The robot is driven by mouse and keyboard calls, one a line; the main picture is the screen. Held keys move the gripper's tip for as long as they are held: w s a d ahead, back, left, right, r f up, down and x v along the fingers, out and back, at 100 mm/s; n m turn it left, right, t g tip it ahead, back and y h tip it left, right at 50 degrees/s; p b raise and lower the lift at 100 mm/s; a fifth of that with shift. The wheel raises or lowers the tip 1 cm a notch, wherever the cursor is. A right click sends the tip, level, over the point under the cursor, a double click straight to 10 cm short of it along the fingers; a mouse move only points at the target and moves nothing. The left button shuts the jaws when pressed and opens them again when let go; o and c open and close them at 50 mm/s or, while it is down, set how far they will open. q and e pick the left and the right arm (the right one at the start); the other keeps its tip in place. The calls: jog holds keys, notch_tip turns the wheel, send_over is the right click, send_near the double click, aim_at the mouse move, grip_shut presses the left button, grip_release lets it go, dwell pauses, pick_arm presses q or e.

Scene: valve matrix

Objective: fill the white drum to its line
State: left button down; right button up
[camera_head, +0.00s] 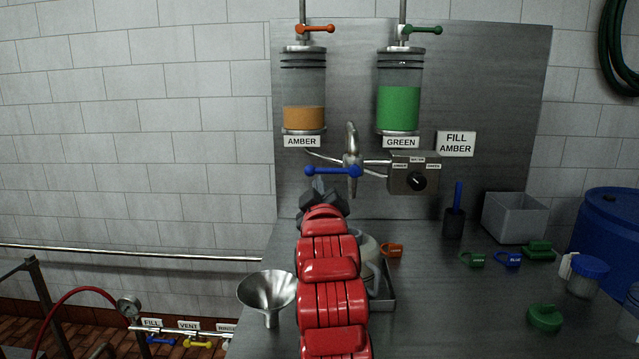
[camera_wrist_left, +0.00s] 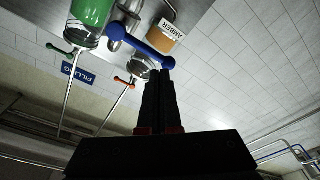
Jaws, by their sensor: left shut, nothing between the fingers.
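The white drum (camera_head: 370,246) sits in a grey tray (camera_head: 385,300), mostly hidden behind my red left arm; its line and level cannot be seen. Above it is a spout with a blue lever (camera_head: 333,171), lying roughly level. The lever also shows in the left wrist view (camera_wrist_left: 150,45). My left gripper (camera_head: 321,188) is shut and empty, its tips just below the lever's left part; whether they touch it I cannot tell. The amber tank (camera_head: 303,105) is partly filled; the green tank (camera_head: 399,105) is fuller. The selector box (camera_head: 413,175) has a black knob. A sign (camera_head: 456,144) reads FILL AMBER.
A steel funnel (camera_head: 266,292) stands left of my arm. Orange (camera_head: 391,250), green (camera_head: 472,259) and blue (camera_head: 508,259) tags lie on the bench. A grey bin (camera_head: 514,216), a lidded jar (camera_head: 587,276) and a blue barrel (camera_head: 610,228) are at the right.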

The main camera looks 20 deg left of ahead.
pick_arm(q)
jog(key=v, duration=0.3)
jog(key=shift+a+f, duration=0.1)
jog(key=shift+f, duration=0.05)
dwell(1.0)
